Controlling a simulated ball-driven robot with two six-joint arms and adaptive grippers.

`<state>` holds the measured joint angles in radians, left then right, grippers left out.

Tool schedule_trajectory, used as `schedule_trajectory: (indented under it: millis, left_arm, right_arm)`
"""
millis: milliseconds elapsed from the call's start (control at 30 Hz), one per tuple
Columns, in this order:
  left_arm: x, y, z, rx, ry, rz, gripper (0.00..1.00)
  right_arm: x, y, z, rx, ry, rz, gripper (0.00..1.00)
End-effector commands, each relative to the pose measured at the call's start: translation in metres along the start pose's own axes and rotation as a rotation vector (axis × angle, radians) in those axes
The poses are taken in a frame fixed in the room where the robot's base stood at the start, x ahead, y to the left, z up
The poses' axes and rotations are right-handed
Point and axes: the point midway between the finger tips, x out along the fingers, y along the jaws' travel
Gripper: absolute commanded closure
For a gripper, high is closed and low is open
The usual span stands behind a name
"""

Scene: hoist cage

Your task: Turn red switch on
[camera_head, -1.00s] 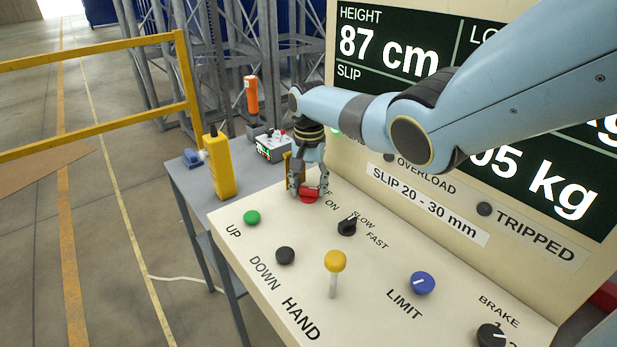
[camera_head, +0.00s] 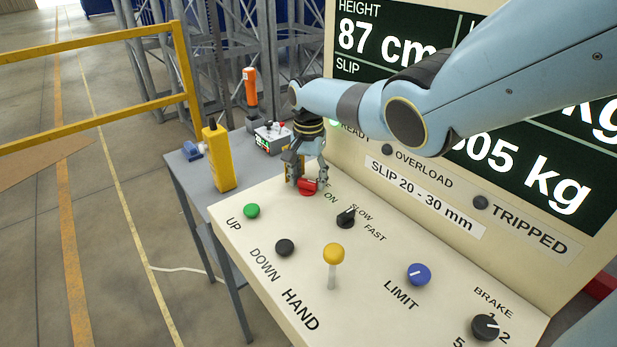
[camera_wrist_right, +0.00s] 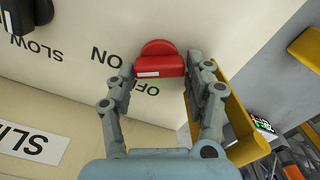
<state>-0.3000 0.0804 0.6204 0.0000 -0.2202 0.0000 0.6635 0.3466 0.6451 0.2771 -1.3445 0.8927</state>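The red switch (camera_head: 308,188) is a knob on the far left corner of the cream control panel (camera_head: 262,302). In the right wrist view the red switch (camera_wrist_right: 160,60) has a raised bar with a white mark toward its left end. The ON label lies to its left and the OFF label is just below, partly hidden by a finger. My right gripper (camera_head: 307,182) is open at the switch. In the wrist view its fingers (camera_wrist_right: 161,65) stand either side of the switch with small gaps. My left gripper is not in view.
A black slow/fast knob (camera_head: 346,217), green button (camera_head: 251,211), yellow-topped lever (camera_head: 333,255) and blue knob (camera_head: 418,274) share the panel. A yellow handset (camera_head: 217,158) stands on the grey table. The upright display board rises behind the panel.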

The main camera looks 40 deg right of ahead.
Motion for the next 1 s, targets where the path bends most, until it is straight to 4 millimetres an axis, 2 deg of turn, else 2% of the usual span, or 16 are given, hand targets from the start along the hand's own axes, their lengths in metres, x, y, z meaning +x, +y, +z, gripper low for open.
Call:
schedule_trajectory:
  millis: [33, 100, 533, 667, 1000]
  left_arm:
    - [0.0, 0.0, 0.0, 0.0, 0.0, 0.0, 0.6]
    - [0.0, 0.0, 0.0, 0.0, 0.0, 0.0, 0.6]
    - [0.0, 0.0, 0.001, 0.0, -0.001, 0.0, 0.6]
    - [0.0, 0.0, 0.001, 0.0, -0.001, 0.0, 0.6]
    - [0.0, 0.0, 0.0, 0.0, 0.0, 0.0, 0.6]
  right_arm:
    - [0.0, 0.0, 0.0, 0.0, 0.0, -0.001, 0.37]
    - [0.0, -0.001, 0.0, -0.001, 0.0, -0.002, 0.28]
    - [-0.006, -0.001, 0.0, -0.002, 0.001, -0.004, 0.28]
    - [-0.021, -0.002, -0.001, -0.002, 0.003, -0.007, 0.28]
    - [-0.073, -0.003, -0.003, 0.0, 0.008, -0.014, 0.28]
